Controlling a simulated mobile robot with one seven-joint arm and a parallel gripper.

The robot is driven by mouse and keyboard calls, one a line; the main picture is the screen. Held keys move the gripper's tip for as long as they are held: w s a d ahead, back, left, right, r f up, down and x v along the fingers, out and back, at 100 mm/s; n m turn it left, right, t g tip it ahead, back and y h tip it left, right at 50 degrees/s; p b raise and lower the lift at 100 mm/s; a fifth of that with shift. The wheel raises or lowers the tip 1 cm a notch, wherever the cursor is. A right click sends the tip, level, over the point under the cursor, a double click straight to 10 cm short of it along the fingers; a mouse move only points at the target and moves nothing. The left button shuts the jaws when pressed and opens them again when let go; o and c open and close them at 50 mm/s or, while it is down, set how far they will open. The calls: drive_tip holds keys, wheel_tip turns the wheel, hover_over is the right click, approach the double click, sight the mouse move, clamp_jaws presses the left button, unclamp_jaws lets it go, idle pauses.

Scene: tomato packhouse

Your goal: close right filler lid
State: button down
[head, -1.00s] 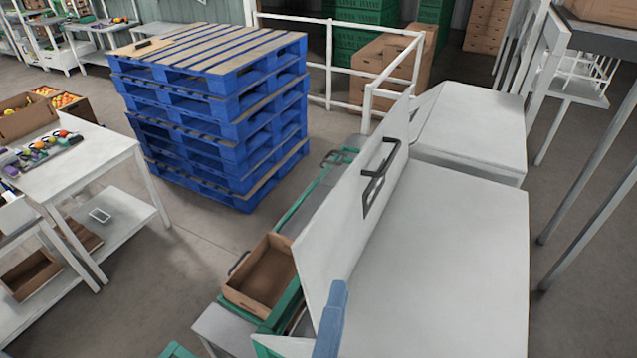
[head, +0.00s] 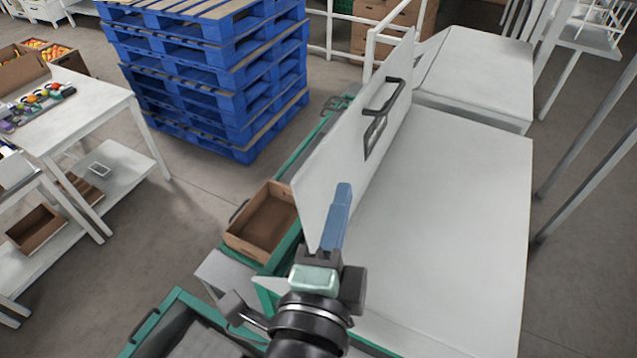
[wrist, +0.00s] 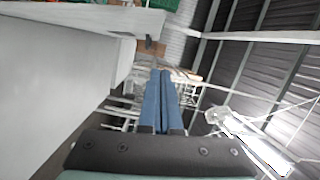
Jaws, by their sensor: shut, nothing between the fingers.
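The filler lid (head: 345,150) is a white panel standing upright, leaning slightly, along the left edge of the white filler top (head: 450,200). A black handle (head: 383,98) is fixed on its face. My gripper (head: 343,188) is at the near end of the lid, its blue fingers overlapping the lid's lower near part in the head view. I cannot tell whether they touch it. The wrist view shows the two blue fingers (wrist: 160,75) side by side, shut and empty. A pale flat surface (wrist: 60,80) lies left of them; which part it is, I cannot tell.
A cardboard box (head: 263,220) sits on the green-edged conveyor left of the lid. A second white cover (head: 475,75) lies flat beyond the filler. Blue pallets (head: 215,80) and a white table (head: 80,120) stand left. Open floor (head: 190,220) lies between.

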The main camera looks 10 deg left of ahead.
drive_tip(key=w+a+b, duration=0.3)
drive_tip(key=w, duration=0.2)
drive_tip(key=shift+w+a+f, duration=0.15)
drive_tip(key=shift+a+f, duration=0.25)
drive_tip(key=shift+w+a, duration=0.1)
idle(0.4)
